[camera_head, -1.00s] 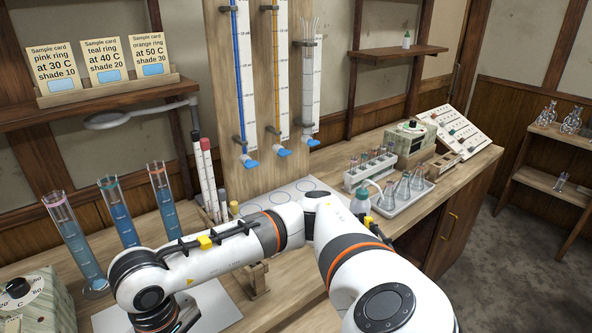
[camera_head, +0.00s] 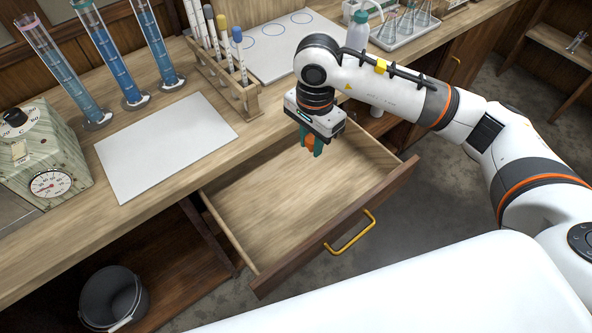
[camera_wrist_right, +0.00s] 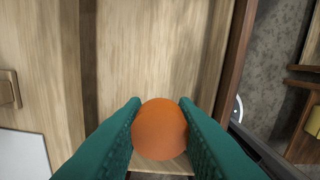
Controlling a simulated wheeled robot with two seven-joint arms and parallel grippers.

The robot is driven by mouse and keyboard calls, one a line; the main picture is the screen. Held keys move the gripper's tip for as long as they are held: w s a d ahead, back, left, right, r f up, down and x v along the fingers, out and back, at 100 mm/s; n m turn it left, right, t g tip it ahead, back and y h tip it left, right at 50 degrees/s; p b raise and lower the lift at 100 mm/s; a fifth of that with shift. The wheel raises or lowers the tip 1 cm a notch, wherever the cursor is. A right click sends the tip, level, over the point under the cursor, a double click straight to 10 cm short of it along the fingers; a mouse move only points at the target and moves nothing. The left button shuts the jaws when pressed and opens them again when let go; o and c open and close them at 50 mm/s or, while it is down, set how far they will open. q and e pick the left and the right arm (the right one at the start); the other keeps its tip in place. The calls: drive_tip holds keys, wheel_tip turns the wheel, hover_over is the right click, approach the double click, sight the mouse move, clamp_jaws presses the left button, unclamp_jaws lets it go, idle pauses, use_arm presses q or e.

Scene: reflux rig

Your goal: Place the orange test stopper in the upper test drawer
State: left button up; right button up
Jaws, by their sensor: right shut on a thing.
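My right gripper (camera_head: 312,148) has teal fingers and hangs over the back part of the open upper drawer (camera_head: 255,208). It is shut on the orange stopper (camera_wrist_right: 160,130), which shows as a round orange top between the fingers in the right wrist view. In the head view only a bit of the orange stopper (camera_head: 310,143) shows between the fingers. The drawer is pulled out, with a bare wooden floor and a yellow handle (camera_head: 350,232) on its front. In the wrist view the drawer floor (camera_wrist_right: 160,50) lies below the stopper. My left gripper is not in view.
A wooden rack (camera_head: 225,80) with several rods stands on the bench behind the drawer. A white sheet (camera_head: 165,145) lies left of it, near blue-filled cylinders (camera_head: 115,65) and a dial box (camera_head: 40,160). A dark bucket (camera_head: 112,298) stands below left.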

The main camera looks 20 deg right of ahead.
drive_tip(key=w+a+f+m+b, duration=0.1)
drive_tip(key=w+f+m+b, duration=0.35)
drive_tip(key=m, duration=0.55)
drive_tip(key=m+b, duration=0.2)
drive_tip(key=m, duration=0.9)
approach(289, 176)
wheel_tip(289, 176, down, 7)
drive_tip(key=shift+r, duration=0.2)
drive_tip(key=shift+w, duration=0.1)
drive_tip(key=shift+f, duration=0.15)
drive_tip(key=o, duration=1)
